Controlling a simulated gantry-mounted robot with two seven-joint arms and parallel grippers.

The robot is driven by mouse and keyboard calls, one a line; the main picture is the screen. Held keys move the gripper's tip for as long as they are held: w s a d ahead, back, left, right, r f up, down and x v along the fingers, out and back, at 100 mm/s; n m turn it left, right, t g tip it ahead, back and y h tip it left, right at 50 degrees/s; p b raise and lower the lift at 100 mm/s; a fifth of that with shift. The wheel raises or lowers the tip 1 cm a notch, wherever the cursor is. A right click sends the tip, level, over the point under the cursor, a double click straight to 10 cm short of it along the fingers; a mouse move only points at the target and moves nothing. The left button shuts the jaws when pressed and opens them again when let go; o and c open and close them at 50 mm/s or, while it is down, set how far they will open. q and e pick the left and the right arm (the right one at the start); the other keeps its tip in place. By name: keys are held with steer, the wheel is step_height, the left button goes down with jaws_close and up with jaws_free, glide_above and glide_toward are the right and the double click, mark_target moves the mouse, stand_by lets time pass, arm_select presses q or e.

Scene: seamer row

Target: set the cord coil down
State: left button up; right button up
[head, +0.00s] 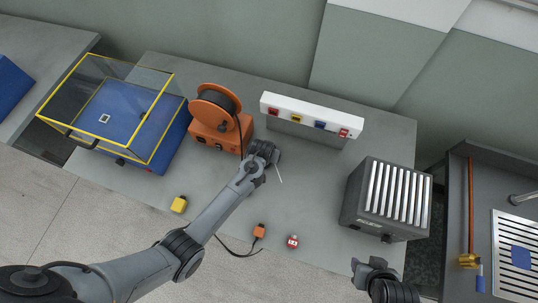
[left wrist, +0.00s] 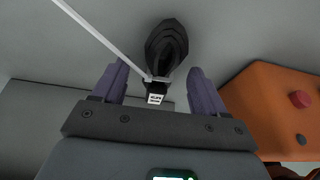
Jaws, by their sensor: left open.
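A black cord coil (left wrist: 167,42) with a small white tag lies beyond and between the fingertips of my left gripper (left wrist: 157,88) in the left wrist view. The two purple fingers are spread wide, with a visible gap on both sides of the coil. A thin white strip runs from the tag to the upper left. In the head view my left gripper (head: 265,157) is over the table, just right of the orange reel machine (head: 215,125); it largely hides the coil there. My right gripper (head: 372,268) is at the bottom right; its jaw gap is unclear.
A white panel with coloured blocks (head: 311,117) stands behind my left gripper. A grey slotted box (head: 386,199) is to the right, a yellow-framed clear case (head: 104,107) to the left. Small yellow (head: 179,204), orange (head: 259,231) and red (head: 292,242) items lie near the front edge.

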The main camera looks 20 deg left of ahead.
arm_select(q)
steer(key=shift+c, duration=0.3)
steer(key=c, duration=1.2)
steer(key=shift+r, duration=0.1)
